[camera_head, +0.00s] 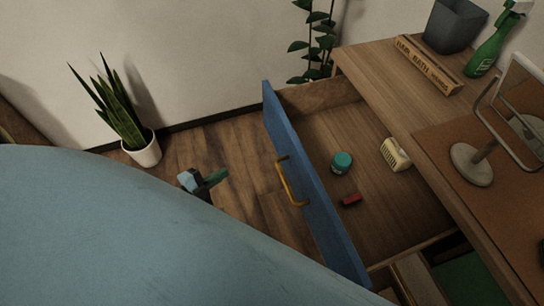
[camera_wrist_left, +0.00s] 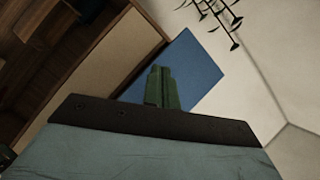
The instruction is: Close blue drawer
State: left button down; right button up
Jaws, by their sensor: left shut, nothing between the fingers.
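The blue drawer (camera_head: 306,178) is pulled far out of the wooden desk, its blue front facing left with a yellow handle (camera_head: 291,181). Inside it lie a teal-lidded jar (camera_head: 342,162), a small red item (camera_head: 351,200) and a cream container (camera_head: 395,154). My left gripper (camera_head: 218,176) is left of the drawer front, apart from the handle, with its green fingers together and empty. In the left wrist view the green fingers (camera_wrist_left: 162,88) show closed in front of a blue panel (camera_wrist_left: 190,70). My right gripper is not in view.
The desktop (camera_head: 385,75) holds a long wooden block (camera_head: 428,65), a dark bin (camera_head: 455,25), a green spray bottle (camera_head: 492,45) and a metal stand (camera_head: 472,163). A potted plant (camera_head: 140,148) stands by the wall. Bare wooden floor (camera_head: 215,148) lies left of the drawer.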

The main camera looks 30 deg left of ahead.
pick_arm(q)
notch_tip(320, 180, up, 8)
jog(key=d+m+g+h+b, duration=0.15)
jog(key=m+h+b, duration=0.25)
jog(key=m+h, duration=0.5)
jog(key=m+y+b, duration=0.1)
jog(key=m+y, duration=0.1)
send_near(283, 147)
jog(key=x, duration=0.5)
jog(key=shift+w+f, duration=0.15)
jog(key=shift+w, duration=0.05)
jog(key=shift+x, duration=0.75)
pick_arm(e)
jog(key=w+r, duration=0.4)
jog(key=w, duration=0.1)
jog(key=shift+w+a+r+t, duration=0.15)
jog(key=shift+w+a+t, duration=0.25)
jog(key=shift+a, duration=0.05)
pick_arm(q)
jog(key=shift+w, duration=0.1)
